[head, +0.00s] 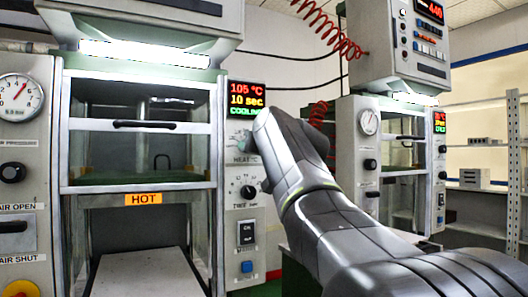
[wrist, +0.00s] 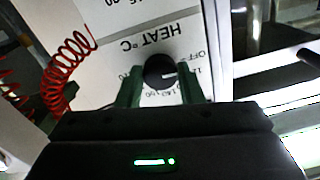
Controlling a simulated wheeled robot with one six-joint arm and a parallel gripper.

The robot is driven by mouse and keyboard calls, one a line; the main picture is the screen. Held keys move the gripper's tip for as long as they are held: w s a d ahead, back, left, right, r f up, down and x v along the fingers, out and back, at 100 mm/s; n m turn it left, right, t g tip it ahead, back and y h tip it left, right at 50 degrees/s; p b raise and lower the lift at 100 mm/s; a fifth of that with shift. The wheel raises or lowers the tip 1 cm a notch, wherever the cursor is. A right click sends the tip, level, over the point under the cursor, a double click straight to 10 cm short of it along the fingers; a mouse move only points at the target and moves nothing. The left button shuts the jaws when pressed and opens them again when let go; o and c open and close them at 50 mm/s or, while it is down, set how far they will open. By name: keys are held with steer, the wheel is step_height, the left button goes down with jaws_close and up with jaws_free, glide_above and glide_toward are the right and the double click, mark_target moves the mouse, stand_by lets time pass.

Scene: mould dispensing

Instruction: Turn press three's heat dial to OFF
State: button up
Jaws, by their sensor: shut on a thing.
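The heat dial (wrist: 159,72) is a round black knob with a white pointer line, below the "HEAT °C" lettering in the wrist view. My gripper (wrist: 160,88) has its two green fingers on either side of the knob, shut on it. The pointer line lies toward the right of the knob. In the head view my wrist covers the heat dial. The press's display (head: 247,97) reads 105 °C, 10 sec and a partly hidden "COOLING".
The time dial (head: 247,191) and a switch (head: 246,234) sit lower on the same panel. The press's glazed door (head: 140,150) with a "HOT" label (head: 143,199) is to the left. Another press (head: 345,150) stands right, behind my arm. A red coiled hose (wrist: 65,70) hangs nearby.

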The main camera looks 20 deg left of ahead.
steer(key=shift+s+d+r+n, duration=0.1)
steer(key=shift+r+n, duration=0.3)
steer(key=shift+r, duration=0.05)
steer(key=o, duration=1)
steer(key=shift+f, duration=0.2)
steer(key=b+v, duration=0.1)
steer(key=v, duration=1.2)
steer(key=shift+s+d+b, duration=0.2)
steer(key=shift+d+b, duration=0.05)
steer(key=shift+b, duration=0.15)
